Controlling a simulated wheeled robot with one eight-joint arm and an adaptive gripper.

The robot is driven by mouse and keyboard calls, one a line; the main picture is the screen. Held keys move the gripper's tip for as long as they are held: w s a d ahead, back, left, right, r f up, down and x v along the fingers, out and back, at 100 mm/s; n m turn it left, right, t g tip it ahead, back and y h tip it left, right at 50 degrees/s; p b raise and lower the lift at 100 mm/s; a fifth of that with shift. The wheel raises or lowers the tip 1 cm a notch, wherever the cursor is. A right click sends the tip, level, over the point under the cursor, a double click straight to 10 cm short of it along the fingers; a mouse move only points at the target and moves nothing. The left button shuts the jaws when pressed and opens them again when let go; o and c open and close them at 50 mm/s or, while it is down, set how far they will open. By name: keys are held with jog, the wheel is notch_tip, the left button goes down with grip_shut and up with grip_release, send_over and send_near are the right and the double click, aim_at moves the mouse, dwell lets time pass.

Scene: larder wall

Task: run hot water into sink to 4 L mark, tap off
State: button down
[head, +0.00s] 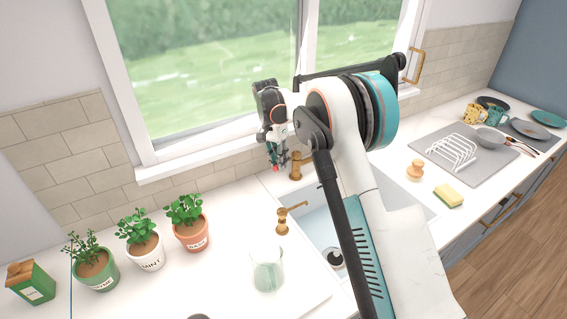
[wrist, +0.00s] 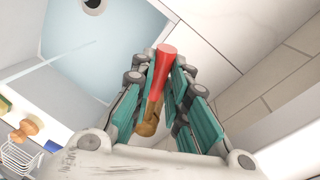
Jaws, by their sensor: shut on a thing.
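The brass tap (head: 297,166) stands behind the sink (head: 312,232), below the window. My gripper (head: 277,160) is at the left side of the tap. In the wrist view my gripper (wrist: 166,82) is shut on the red-tipped tap handle (wrist: 163,62), with a finger on each side of it. The sink has a pale blue basin with a dark round drain (head: 335,258); my arm hides its right part. A thin pale streak crosses the basin in the wrist view; I cannot tell whether it is water. I cannot read any level mark.
A brass pump (head: 284,218) and a glass jar (head: 267,269) stand left of the sink. Potted herbs (head: 145,247) line the left counter. A sponge (head: 448,196), a wooden brush (head: 415,170) and a white dish rack (head: 452,152) are on the right.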

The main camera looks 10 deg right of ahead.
jog(key=shift+w+a+m, duration=0.2)
jog(key=shift+m, duration=0.2)
jog(key=c, duration=1.6)
grip_release()
jog(key=shift+o, duration=0.2)
jog(key=shift+r, duration=0.1)
notch_tip(320, 180, up, 10)
